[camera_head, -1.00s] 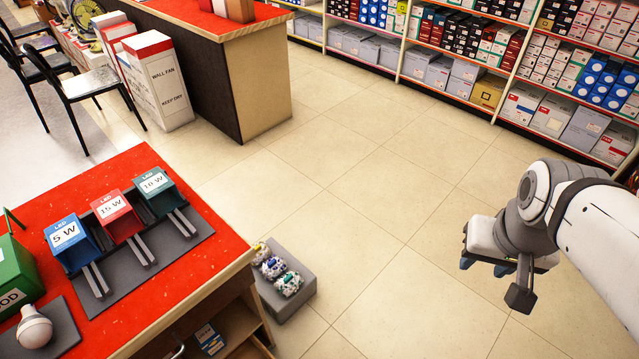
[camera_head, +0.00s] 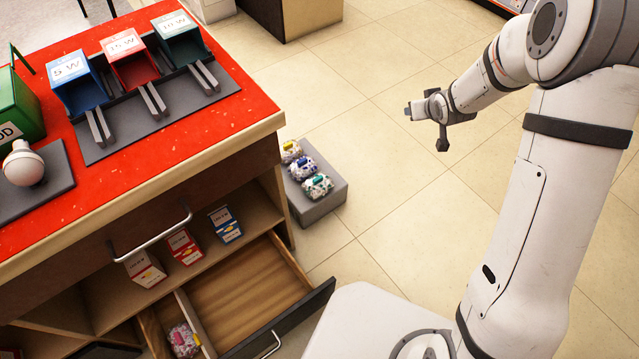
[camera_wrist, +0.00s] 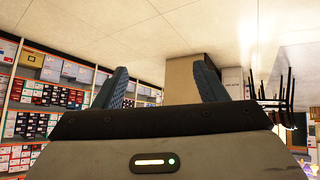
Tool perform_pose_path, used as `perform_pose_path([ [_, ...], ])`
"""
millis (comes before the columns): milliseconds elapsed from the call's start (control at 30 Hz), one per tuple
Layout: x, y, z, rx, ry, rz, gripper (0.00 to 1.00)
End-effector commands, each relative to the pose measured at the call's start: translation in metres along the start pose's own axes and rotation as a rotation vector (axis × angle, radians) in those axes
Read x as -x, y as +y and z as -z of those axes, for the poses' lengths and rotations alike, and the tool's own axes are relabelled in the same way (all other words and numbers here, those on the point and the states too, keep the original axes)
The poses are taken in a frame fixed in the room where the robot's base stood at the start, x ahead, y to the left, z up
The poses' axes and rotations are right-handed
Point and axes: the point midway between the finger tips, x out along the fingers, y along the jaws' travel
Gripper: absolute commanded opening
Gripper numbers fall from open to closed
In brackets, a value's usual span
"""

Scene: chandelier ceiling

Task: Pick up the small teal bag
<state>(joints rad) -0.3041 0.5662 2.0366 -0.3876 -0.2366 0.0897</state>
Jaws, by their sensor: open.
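The small teal bag (camera_head: 318,186) is patterned white and teal. It lies on a low grey block (camera_head: 322,207) on the floor beside the counter, nearest of three small bags in a row. A bag with blue (camera_head: 302,167) and one with yellow (camera_head: 290,151) lie behind it. My gripper (camera_head: 408,111) is up and to the right of the block in the head view, apart from the bags. In the wrist view my gripper's two blue fingers (camera_wrist: 163,82) are spread with nothing between them. No bag shows in the wrist view.
The red-topped counter (camera_head: 160,150) stands left of the block, with coloured bins and a bulb on top. An open drawer (camera_head: 245,290) sticks out below, with a pinkish bag (camera_head: 184,340) in its side compartment. Tiled floor right of the block is clear.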

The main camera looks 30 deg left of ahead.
Motion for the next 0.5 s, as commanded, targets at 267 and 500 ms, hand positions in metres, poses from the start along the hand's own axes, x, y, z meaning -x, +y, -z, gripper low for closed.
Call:
perform_pose_path([
  [267,-0.174,-0.117,-0.077,0.127,0.192,0.189,0.65],
  [500,-0.267,-0.221,-0.163,0.183,0.349,0.376,0.65],
])
